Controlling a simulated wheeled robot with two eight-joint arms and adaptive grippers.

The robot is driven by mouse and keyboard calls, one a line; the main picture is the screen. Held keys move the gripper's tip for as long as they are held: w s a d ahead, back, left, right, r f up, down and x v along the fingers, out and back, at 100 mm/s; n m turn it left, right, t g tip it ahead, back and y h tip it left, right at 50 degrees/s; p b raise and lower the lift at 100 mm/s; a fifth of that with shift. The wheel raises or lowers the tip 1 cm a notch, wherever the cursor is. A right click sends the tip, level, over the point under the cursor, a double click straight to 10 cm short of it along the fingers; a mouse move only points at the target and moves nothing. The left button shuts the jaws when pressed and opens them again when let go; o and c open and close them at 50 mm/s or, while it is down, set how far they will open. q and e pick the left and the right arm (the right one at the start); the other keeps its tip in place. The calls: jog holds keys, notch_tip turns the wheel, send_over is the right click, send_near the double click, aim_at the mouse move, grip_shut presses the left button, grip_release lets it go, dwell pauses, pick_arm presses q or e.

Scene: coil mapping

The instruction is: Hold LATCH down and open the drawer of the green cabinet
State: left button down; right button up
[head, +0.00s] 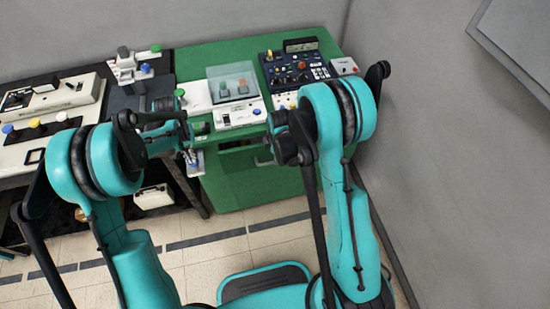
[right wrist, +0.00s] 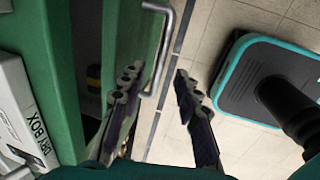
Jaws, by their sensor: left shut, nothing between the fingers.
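The green cabinet (head: 205,58) stands at the back middle. Its drawer front (head: 255,188) is out from the body, with a dark gap above and behind it. In the right wrist view a dark gap shows between the cabinet (right wrist: 65,75) and the drawer front (right wrist: 125,40). The metal handle (right wrist: 165,50) runs between the tips of my right gripper (right wrist: 157,80), which is open; contact cannot be told. My right arm hides that gripper in the head view. My left gripper (head: 191,157) is shut and empty at the cabinet's front left edge. No LATCH label is readable.
A white box with a clear lid (head: 232,80) and a dark control panel (head: 298,68) stand on the cabinet. "DRY BOX" is readable on a white case (right wrist: 25,115). A table with instruments (head: 50,115) is at left; a grey wall (head: 430,130) is close at right.

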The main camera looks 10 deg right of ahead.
notch_tip(320, 180, up, 7)
jog(key=s, duration=0.1)
jog(key=shift+s, duration=0.2)
pick_arm(q)
jog(key=shift+r, duration=0.15)
pick_arm(e)
jog(key=shift+r, duration=0.1)
pick_arm(q)
notch_tip(320, 180, up, 8)
dwell(0.9)
dwell(0.4)
